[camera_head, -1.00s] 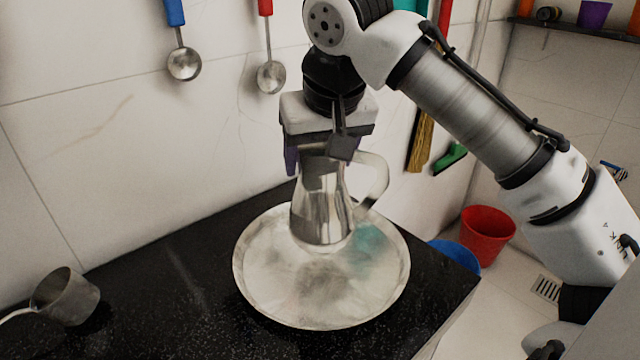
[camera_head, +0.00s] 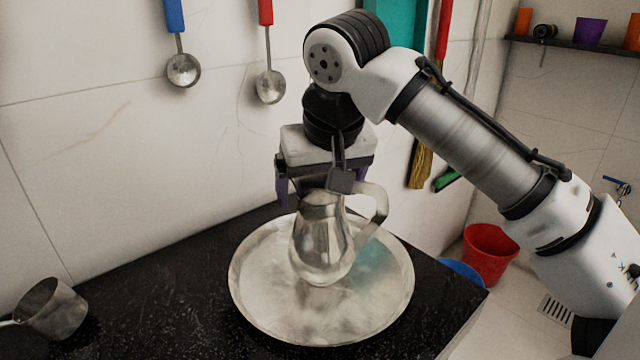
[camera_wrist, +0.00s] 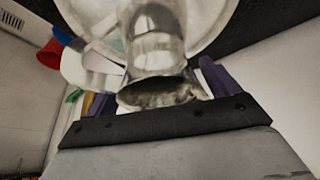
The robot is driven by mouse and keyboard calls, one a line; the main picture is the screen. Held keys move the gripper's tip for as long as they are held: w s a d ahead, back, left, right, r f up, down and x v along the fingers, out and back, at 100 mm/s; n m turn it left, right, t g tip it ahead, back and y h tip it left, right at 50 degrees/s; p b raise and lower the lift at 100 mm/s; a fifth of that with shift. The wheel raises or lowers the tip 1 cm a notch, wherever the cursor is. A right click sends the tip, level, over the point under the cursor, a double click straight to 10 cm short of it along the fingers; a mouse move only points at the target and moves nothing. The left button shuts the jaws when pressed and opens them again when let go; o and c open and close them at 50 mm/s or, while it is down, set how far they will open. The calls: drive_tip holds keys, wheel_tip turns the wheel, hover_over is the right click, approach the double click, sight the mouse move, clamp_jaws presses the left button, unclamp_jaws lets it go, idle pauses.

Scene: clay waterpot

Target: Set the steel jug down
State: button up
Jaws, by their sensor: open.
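The steel jug (camera_head: 322,248) stands upright, or nearly so, on a wide round metal tray (camera_head: 262,310), with its handle (camera_head: 381,208) to the right. My gripper (camera_head: 316,195) is above it, pointing down, with its jaws open on either side of the jug's neck. In the wrist view, the jug's open mouth (camera_wrist: 158,92) lies between the purple fingers of my gripper (camera_wrist: 160,88). The right finger looks very close to the jug; whether it touches cannot be told. The jug's base appears to rest on the tray.
The tray sits on a black counter (camera_head: 185,300) against a tiled wall. A small metal pot (camera_head: 52,308) stands at the counter's left. Ladles (camera_head: 183,70) hang on the wall. A red bucket (camera_head: 489,254) is on the floor at right.

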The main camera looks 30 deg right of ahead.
drive_tip(key=shift+r, duration=0.1)
drive_tip(key=shift+r, duration=0.35)
drive_tip(key=p+v, duration=0.1)
drive_tip(key=v, duration=1)
drive_tip(key=shift+s+r+p, duration=0.2)
drive_tip(key=shift+r+p, duration=0.05)
drive_tip(key=shift+p, duration=0.15)
